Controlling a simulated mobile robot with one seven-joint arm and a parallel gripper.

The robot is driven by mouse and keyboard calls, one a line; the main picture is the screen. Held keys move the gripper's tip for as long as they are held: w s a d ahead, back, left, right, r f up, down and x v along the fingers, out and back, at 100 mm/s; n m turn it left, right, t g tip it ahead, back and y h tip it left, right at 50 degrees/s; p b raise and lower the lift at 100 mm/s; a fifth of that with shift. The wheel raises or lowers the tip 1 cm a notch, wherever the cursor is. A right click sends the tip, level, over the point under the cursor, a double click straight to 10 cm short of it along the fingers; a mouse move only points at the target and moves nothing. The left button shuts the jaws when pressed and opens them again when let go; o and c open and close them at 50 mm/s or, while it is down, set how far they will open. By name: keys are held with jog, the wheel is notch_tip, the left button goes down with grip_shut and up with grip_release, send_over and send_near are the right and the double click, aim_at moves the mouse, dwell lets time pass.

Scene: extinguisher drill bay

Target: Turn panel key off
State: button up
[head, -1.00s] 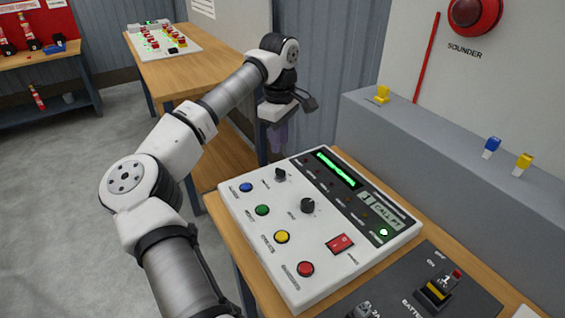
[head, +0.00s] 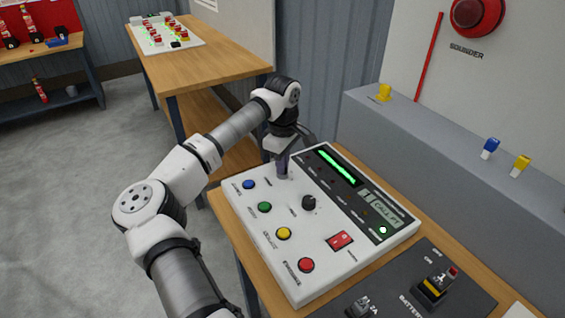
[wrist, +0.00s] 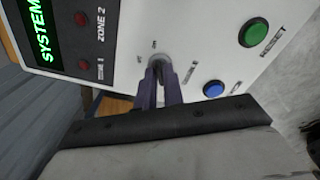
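The white control panel (head: 262,226) lies on the wooden bench, with a lit green display (head: 337,167). My gripper (head: 283,171) points down over the panel's far left corner, where it hides the dark panel key in the head view. In the wrist view the top of the panel key (wrist: 158,61) shows as a small round grey knob with small markings beside it. The two purple-grey fingers of my gripper (wrist: 159,76) reach to it, one on each side, with a narrow gap between them. Whether they touch the key is not clear.
A blue button (head: 249,184), a green button (head: 265,207) and a second dark knob (head: 309,203) are close by on the panel. A grey ledge (head: 425,140) runs behind it. A battery switch (head: 434,287) stands at the front right.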

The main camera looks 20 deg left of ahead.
grip_shut()
jog(key=shift+n, duration=0.3)
jog(key=n+b, duration=0.3)
jog(key=n, duration=0.1)
jog(key=shift+f+b, duration=0.15)
jog(key=shift+b, duration=0.15)
jog(key=n+b, duration=0.1)
jog(key=n, duration=0.2)
jog(key=shift+n+b, duration=0.35)
jog(key=shift+n, duration=0.05)
jog(key=shift+n+b, duration=0.6)
jog(key=shift+n, duration=1.2)
jog(key=shift+o, duration=2.3)
grip_release()
